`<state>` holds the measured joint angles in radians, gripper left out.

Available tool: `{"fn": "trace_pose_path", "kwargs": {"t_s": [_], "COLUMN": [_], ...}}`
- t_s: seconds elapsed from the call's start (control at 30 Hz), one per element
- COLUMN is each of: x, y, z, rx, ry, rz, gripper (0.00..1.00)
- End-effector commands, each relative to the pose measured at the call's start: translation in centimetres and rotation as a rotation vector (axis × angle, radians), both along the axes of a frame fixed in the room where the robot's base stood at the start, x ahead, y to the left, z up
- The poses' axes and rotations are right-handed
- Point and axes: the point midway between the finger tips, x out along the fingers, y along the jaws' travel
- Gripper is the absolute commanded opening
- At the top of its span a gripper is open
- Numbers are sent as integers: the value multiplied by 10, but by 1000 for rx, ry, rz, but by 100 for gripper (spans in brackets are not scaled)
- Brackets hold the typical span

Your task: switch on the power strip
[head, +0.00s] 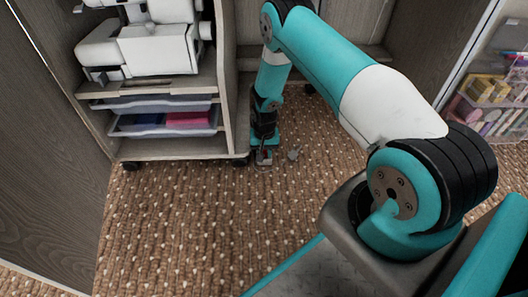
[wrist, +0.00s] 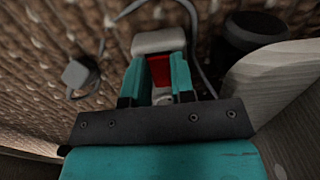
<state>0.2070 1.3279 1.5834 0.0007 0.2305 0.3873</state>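The power strip (wrist: 158,41) is a pale grey block lying on the carpet, seen in the wrist view just past my fingertips. Its red switch (wrist: 160,70) shows in the gap between my two teal fingers. My gripper (wrist: 156,64) points down at the strip with its fingers apart. I cannot tell whether the fingers touch the strip. In the head view my gripper (head: 264,147) is low over the carpet beside the cabinet, and a bit of red (head: 264,156) shows at its tip. Most of the strip is hidden there by my arm.
A grey plug (wrist: 78,73) lies on the carpet left of the strip in the wrist view, and a grey cord (wrist: 190,12) runs beside the strip. A black caster (wrist: 254,28) and the cabinet side (wrist: 278,78) are close on the right. The carpet (head: 190,220) in front is clear.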

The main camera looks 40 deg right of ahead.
Motion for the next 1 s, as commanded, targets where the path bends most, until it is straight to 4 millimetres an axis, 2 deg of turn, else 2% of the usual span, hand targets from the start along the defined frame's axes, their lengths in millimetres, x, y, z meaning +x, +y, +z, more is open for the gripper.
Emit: {"fn": "trace_pose_path", "kwargs": {"t_s": [0.5,0.83,0.87,0.97,1.0], "x": [6,5,5,5,5], "y": [-2,-2,-2,-2,-3], "z": [1,2,2,2,2], "rx": [140,148,148,148,147], "ry": [202,215,215,215,216], "rz": [0,2,2,1,1], "gripper": [0,0,26,49,49]}}
